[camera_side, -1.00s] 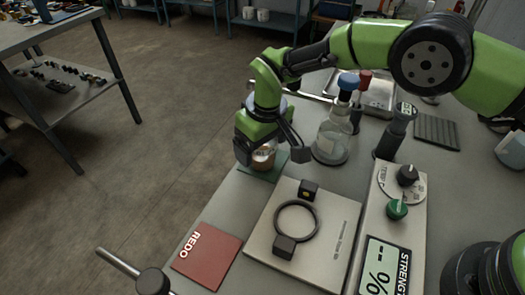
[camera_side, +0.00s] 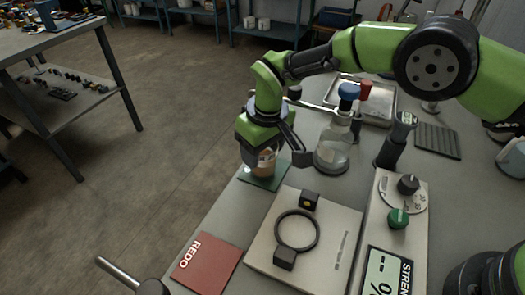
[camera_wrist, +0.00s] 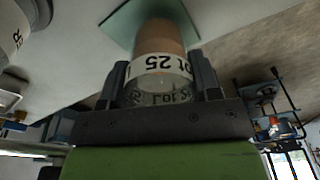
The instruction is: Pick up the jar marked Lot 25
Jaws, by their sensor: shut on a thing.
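The jar marked Lot 25 (camera_wrist: 160,66) has a white label and brownish contents. In the wrist view it sits between the two dark fingers of my gripper (camera_wrist: 161,82), which are shut on it. In the side view the jar (camera_side: 264,163) shows below my gripper (camera_side: 262,150), upright over a dark green pad (camera_side: 252,179). The pad also shows behind the jar in the wrist view (camera_wrist: 118,24). I cannot tell whether the jar's base touches the pad. The gripper hides the jar's upper part in the side view.
A blue-stoppered flask (camera_side: 334,150) stands close to the right of my gripper. A pale plate with a black ring (camera_side: 297,229), a red REDO pad (camera_side: 207,264) and a strength meter (camera_side: 386,270) lie nearer. The bench's left edge is close to the jar.

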